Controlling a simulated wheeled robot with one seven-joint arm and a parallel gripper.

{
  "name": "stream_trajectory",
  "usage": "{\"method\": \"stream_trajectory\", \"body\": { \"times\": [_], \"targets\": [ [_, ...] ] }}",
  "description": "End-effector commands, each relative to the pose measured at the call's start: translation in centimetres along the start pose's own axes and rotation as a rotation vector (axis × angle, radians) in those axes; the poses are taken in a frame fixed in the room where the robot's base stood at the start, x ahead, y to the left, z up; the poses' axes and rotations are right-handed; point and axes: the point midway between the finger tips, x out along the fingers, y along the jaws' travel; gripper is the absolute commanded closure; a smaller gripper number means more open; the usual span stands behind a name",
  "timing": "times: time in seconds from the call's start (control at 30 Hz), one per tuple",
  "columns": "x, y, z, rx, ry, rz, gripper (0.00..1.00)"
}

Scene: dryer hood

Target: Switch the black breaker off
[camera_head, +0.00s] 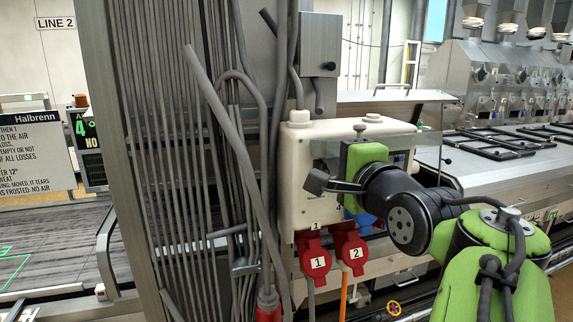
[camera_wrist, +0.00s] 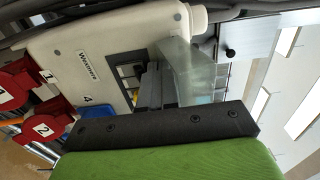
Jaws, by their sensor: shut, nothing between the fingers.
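A cream box (camera_head: 300,150) stands in the middle of the head view, with a breaker window on its front. In the wrist view the box (camera_wrist: 85,40) appears turned, and dark parts show in its window (camera_wrist: 128,72). I cannot clearly pick out the black breaker or its lever position; my fingers cover part of the window. A clear flap (camera_wrist: 192,70) is beside the fingers. My gripper (camera_wrist: 155,68) is shut and empty, its grey fingertips at the window; contact cannot be told.
Red plugs numbered 1 (camera_head: 314,262) and 2 (camera_head: 352,250) hang below the box, with a blue one partly hidden beside them. Grey pipes and cables (camera_head: 215,130) stand left of the box. A metal machine bench (camera_head: 490,165) lies to the right.

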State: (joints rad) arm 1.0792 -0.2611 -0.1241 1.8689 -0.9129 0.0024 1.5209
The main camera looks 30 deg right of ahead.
Motion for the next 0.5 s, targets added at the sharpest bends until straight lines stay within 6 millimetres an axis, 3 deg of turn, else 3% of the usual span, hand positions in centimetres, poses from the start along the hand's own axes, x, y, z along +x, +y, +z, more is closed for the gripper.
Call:
{"method": "stream_trajectory", "body": {
  "times": [0.5],
  "targets": [
    [-0.1, 1.3, 0.0, 0.000, 0.001, 0.001, 1.00]
  ]
}}
